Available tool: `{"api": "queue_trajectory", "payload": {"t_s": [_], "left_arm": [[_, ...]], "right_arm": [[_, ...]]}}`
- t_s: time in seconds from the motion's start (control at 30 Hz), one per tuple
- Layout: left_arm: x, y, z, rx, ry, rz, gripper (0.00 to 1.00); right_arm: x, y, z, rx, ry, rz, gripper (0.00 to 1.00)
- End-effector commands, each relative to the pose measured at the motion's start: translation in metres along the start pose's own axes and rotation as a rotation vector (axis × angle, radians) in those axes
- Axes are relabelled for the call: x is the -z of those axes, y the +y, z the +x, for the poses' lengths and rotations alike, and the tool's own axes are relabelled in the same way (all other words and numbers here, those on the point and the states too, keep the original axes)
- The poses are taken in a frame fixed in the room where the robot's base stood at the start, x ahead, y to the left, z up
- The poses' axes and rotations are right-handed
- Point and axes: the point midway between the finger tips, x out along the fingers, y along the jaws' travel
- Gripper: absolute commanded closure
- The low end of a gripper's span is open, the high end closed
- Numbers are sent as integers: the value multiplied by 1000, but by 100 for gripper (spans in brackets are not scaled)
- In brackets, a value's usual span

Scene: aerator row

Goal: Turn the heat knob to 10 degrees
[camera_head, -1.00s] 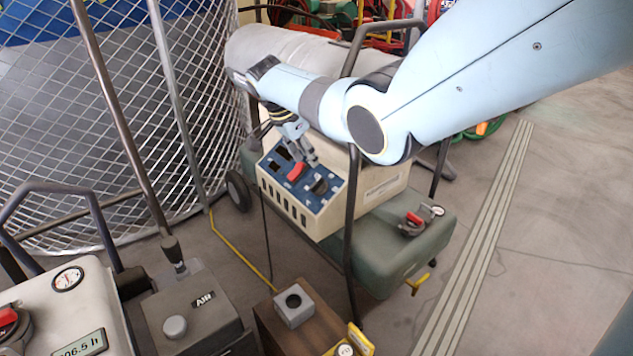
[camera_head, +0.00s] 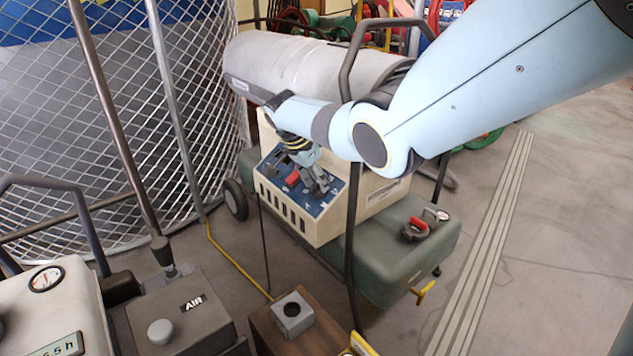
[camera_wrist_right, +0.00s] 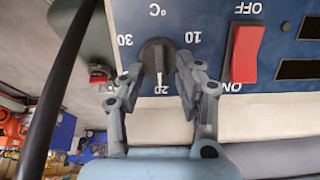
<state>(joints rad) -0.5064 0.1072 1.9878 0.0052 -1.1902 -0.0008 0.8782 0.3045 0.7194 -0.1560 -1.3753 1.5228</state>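The black heat knob (camera_wrist_right: 157,58) sits on the blue control panel (camera_wrist_right: 215,14) of the heater. In the right wrist view its scale is upside down, with 30 at left, 20 below and 10 at right. The knob's pale pointer line appears to aim at 20. My right gripper (camera_wrist_right: 162,75) is open, with one finger on each side of the knob; I cannot tell whether either finger touches it. In the head view the right gripper (camera_head: 318,186) is over the panel and largely hides the knob. My left gripper is not in view.
A red rocker switch (camera_wrist_right: 246,53), marked OFF and ON, is beside the knob. A dark frame bar (camera_head: 352,215) rises close in front of the heater (camera_head: 372,195). A green tank (camera_head: 385,250) lies below. A grey AIR box (camera_head: 185,315) stands at lower left.

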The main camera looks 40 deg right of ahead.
Motion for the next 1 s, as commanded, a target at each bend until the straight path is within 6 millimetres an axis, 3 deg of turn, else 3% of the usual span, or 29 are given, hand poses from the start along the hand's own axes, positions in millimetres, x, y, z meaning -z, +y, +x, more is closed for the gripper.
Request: {"api": "queue_trajectory", "payload": {"t_s": [0.13,0.4,0.77,1.0], "left_arm": [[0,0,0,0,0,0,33],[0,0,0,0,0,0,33],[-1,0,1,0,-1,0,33],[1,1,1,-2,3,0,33]], "right_arm": [[0,0,0,0,0,0,68],[0,0,0,0,0,0,100],[0,0,0,-4,0,-18,100],[-1,-2,0,-25,-2,-123,100]]}}
